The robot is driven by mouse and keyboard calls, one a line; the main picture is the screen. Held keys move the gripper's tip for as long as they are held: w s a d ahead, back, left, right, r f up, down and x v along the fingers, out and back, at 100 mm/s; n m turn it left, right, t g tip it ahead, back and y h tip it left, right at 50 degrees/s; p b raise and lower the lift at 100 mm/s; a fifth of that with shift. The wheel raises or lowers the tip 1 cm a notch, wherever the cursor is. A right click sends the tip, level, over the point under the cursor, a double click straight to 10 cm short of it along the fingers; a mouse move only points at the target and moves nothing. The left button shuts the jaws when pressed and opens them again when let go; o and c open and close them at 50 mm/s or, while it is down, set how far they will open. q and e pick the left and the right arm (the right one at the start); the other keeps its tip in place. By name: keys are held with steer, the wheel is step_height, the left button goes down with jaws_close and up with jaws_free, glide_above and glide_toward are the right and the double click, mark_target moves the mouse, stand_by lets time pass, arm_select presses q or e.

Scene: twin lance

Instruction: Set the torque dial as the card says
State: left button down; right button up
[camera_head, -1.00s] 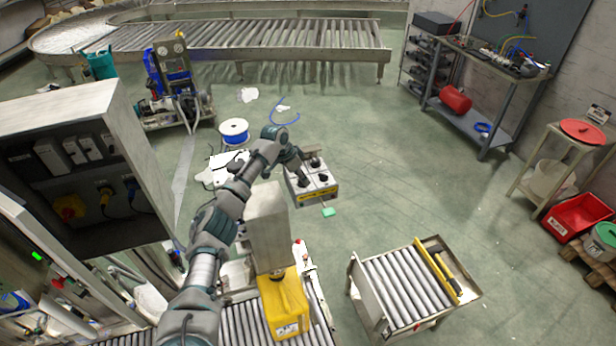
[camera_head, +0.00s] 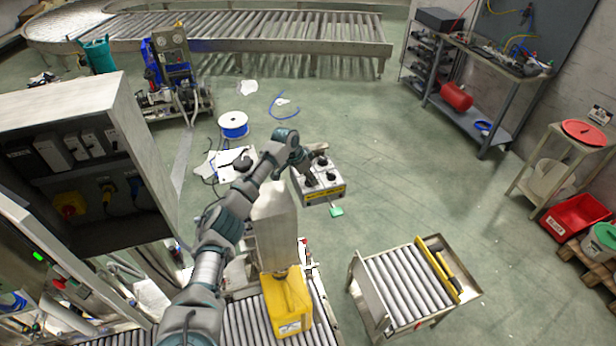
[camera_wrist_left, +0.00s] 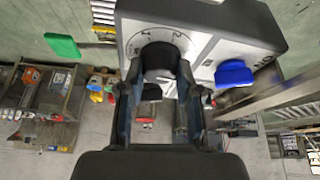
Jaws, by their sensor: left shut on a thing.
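A grey and white control box (camera_head: 324,195) with a yellow label strip and black knobs stands in the middle of the head view. My left arm reaches over to it, and my left gripper (camera_head: 309,174) is at its left knob. In the left wrist view, the fingers of my left gripper (camera_wrist_left: 160,85) are closed around a black dial knob (camera_wrist_left: 158,56). Curved scale marks show on the pale panel (camera_wrist_left: 150,32) around the knob. The dial's pointer and exact setting cannot be read. I cannot make out a readable card. My right gripper is not in view.
A green tag (camera_head: 337,212) is beside the box's front. A yellow canister (camera_head: 287,303) stands on rollers below my arm. A roller cart (camera_head: 405,290) stands at the lower right. A blue cable spool (camera_head: 233,125) lies behind left. The floor right of the box is clear.

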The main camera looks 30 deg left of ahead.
arm_select(q)
steer(key=shift+s+a+f, duration=0.2)
steer(key=shift+s+a, duration=0.1)
steer(key=shift+a, duration=0.3)
steer(key=shift+d, duration=0.25)
steer(key=shift+w+d+r, duration=0.1)
steer(key=shift+d, duration=0.3)
steer(key=shift+a, duration=0.3)
steer(key=shift+d+r, duration=0.15)
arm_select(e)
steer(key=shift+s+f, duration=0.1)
arm_select(q)
steer(key=shift+w+r, duration=0.1)
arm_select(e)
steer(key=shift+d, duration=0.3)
